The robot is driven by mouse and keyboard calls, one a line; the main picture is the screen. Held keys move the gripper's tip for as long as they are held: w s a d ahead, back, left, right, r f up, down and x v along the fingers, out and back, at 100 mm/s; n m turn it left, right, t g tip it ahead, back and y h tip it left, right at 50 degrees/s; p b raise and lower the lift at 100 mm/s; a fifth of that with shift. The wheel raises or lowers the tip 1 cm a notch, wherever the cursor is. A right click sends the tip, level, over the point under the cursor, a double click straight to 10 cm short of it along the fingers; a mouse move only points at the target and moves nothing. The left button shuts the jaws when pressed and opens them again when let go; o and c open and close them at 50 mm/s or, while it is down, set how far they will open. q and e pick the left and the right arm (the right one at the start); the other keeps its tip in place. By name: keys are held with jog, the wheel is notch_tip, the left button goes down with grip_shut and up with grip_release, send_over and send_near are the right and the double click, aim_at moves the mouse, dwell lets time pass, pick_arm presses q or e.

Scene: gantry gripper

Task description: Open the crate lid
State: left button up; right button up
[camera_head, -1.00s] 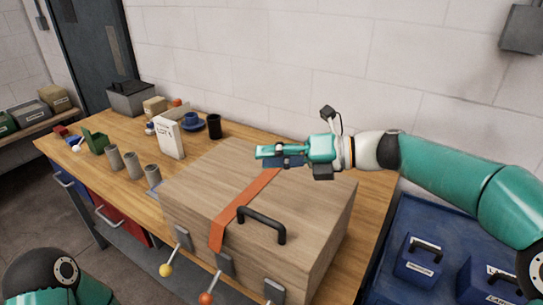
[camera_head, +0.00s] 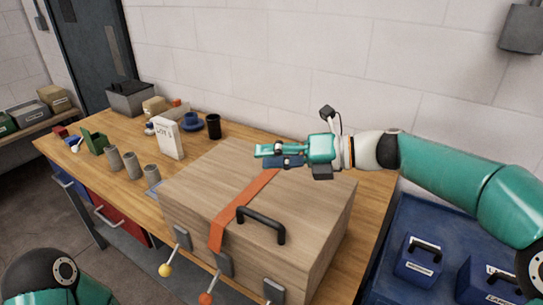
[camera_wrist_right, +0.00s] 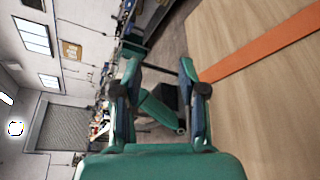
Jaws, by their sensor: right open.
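The wooden crate (camera_head: 310,245) stands on the workbench with its lid (camera_head: 215,175) down. An orange strap (camera_head: 243,208) runs across the lid and over the front edge, and shows in the right wrist view (camera_wrist_right: 260,52). A black handle (camera_head: 262,224) sits near the lid's front edge. The crate's front has metal latches, with a yellow-knobbed lever (camera_head: 166,269) and an orange-knobbed lever (camera_head: 206,298) hanging down. My right gripper (camera_head: 262,156) is over the back part of the lid, pointing left. It is open and empty, fingers apart in the wrist view (camera_wrist_right: 161,70). My left gripper is out of frame.
Left of the crate stand grey cylinders (camera_head: 133,165), a white sign (camera_head: 170,138), a black cup (camera_head: 214,126) and a blue cup (camera_head: 192,120). A white wall rises behind the bench. Blue cases (camera_head: 418,262) lie at the right.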

jog(key=shift+d, duration=0.1)
jog(key=v, duration=1.2)
